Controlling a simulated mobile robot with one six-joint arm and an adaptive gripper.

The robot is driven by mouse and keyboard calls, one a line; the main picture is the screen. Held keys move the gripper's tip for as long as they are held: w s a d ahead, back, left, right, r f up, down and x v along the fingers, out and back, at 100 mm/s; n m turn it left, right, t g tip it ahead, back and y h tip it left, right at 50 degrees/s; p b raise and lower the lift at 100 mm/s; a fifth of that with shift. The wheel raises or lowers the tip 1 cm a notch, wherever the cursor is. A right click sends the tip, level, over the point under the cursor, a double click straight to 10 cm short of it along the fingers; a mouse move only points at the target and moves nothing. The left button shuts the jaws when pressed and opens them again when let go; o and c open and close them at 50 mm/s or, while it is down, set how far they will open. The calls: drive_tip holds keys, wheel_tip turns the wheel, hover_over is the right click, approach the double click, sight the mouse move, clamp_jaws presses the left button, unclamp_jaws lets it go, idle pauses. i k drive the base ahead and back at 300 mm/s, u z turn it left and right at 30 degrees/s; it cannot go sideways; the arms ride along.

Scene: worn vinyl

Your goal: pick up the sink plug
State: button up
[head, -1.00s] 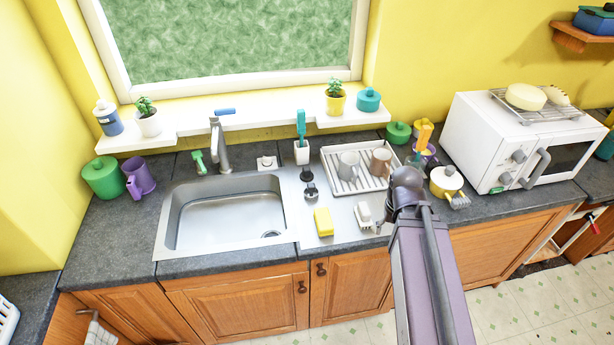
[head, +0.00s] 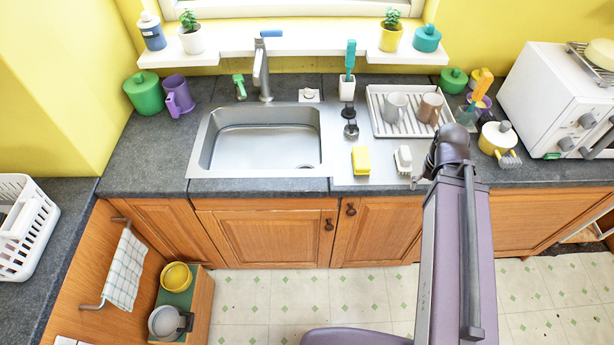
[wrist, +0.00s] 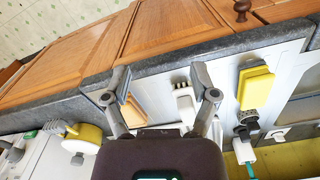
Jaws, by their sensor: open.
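A small dark round piece (head: 351,129), which looks like the sink plug, lies on the steel drainer right of the basin, behind the yellow sponge. A second black piece (head: 348,111) sits just behind it, so I cannot be sure which is the plug. In the wrist view the dark piece (wrist: 248,116) is right of my gripper, beyond the sponge's end. My gripper (wrist: 164,90) is open and empty, apart from the plug, above the counter near the white brush. In the head view my arm mostly hides it.
The yellow sponge (head: 361,160) and white brush (head: 403,158) lie near the drainer's front. A dish rack (head: 378,127) with two mugs stands behind. A white cup with a teal brush (head: 347,90) stands behind the dark pieces. The sink basin (head: 265,150) is left.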

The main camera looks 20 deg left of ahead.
sight(348, 113)
drive_tip(key=k, duration=1.35)
drive_tip(key=z, duration=0.1)
drive_tip(key=i, duration=1.05)
drive_tip(key=u, duration=0.6)
drive_tip(key=i, duration=0.8)
drive_tip(key=u, duration=0.5)
